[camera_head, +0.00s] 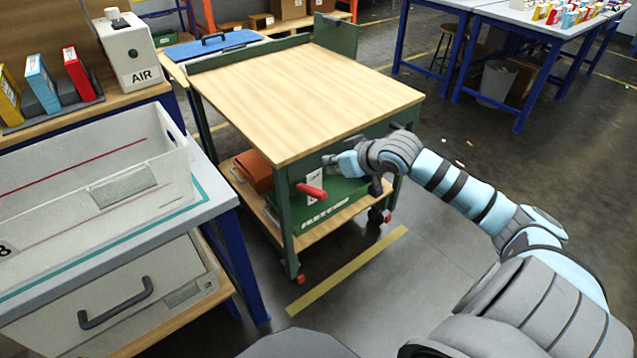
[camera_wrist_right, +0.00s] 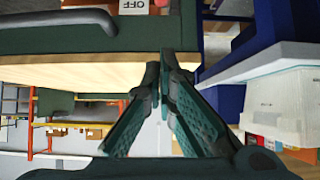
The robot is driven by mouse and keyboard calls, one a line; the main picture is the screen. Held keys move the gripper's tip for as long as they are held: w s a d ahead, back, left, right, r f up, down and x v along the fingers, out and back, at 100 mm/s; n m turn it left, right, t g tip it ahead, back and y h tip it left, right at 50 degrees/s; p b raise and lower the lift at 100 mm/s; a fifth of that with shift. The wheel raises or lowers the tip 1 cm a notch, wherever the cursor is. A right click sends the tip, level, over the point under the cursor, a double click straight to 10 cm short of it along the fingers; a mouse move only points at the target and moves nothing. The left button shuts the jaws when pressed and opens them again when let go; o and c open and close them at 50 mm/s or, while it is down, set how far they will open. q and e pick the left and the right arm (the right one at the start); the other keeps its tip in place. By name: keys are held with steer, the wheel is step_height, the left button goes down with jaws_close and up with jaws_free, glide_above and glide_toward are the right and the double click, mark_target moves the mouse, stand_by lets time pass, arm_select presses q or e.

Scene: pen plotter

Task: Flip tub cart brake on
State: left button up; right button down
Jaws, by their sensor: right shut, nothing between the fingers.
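The tub cart (camera_head: 300,95) has a pale wooden top, a green frame and a lower wooden shelf. A red lever handle (camera_head: 312,190) sticks out at its near side, roughly level, beside a small white label (camera_head: 315,176). My right gripper (camera_head: 330,161) is shut and empty beside the cart's near side, just above and right of the lever, apart from it as far as I can tell. In the right wrist view, the closed fingers (camera_wrist_right: 163,72) point at the cart's underside-up edge, and an upside-down OFF label (camera_wrist_right: 133,6) shows at the top. My left gripper is not in view.
An orange-brown box (camera_head: 254,171) and a green tub (camera_head: 335,203) sit on the cart's lower shelf. A workbench with a white bin (camera_head: 95,185) stands close on the left. A yellow floor strip (camera_head: 348,270) lies in front. Open floor lies right of the cart.

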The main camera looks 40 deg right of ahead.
steer(key=shift+w+f, duration=0.1)
steer(key=b, duration=0.4)
glide_above(318, 190)
steer(key=w, duration=0.1)
step_height(318, 190, down, 6)
steer(key=f, duration=0.1)
steer(key=f+b, duration=0.1)
steer(key=f, duration=0.1)
steer(key=shift+s+f, duration=0.15)
steer(key=shift+s, duration=0.15)
steer(key=shift+s+f+b, duration=0.2)
steer(key=shift+f+b, duration=0.05)
steer(key=shift+b, duration=0.05)
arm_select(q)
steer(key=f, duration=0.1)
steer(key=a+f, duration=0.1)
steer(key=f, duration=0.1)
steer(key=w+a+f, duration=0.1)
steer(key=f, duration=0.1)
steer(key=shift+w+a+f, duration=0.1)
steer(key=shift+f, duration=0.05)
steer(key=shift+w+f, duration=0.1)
